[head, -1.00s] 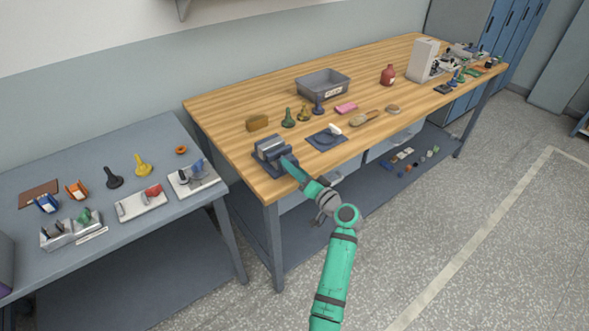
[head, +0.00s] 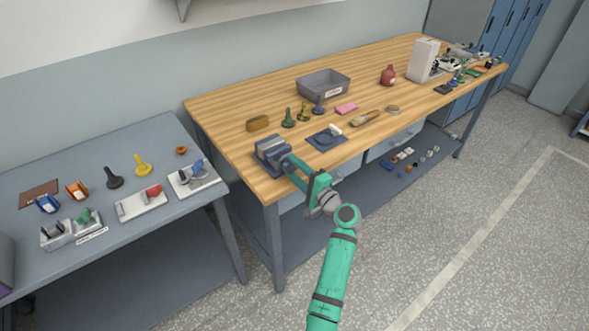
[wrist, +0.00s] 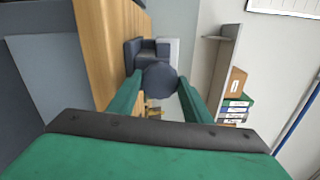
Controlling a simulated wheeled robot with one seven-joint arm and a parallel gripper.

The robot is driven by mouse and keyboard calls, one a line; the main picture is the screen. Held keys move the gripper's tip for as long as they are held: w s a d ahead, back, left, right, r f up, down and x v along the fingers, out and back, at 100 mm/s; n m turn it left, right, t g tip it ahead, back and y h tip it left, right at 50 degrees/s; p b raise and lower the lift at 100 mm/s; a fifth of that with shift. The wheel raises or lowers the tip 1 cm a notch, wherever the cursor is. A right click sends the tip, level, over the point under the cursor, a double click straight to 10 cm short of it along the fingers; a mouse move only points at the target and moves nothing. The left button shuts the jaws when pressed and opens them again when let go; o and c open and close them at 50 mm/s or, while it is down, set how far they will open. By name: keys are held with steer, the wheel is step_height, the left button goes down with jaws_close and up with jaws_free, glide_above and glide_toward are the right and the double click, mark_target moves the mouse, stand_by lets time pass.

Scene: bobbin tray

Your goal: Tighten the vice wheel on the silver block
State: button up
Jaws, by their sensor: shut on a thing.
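The dark blue-grey vice (head: 264,158) stands near the front left corner of the wooden bench. My gripper (head: 289,163) reaches it from the front. In the wrist view the round dark vice wheel (wrist: 158,78) sits between the two green fingers of my gripper (wrist: 160,92), which are shut on its rim. The vice body (wrist: 133,53) shows behind the wheel. A light grey face (wrist: 170,48) beside it may be the silver block. The wheel hides much of the jaws, so I cannot tell how tightly they hold the block.
On the bench, a blue plate (head: 326,138) with a white piece lies right of the vice. A grey side table (head: 100,190) with several fixtures is at left. Open floor lies in front.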

steer(key=shift+m, duration=0.6)
steer(key=o, duration=1.1)
steer(key=shift+c, duration=0.2)
steer(key=v, duration=1.1)
steer(key=shift+f, duration=0.1)
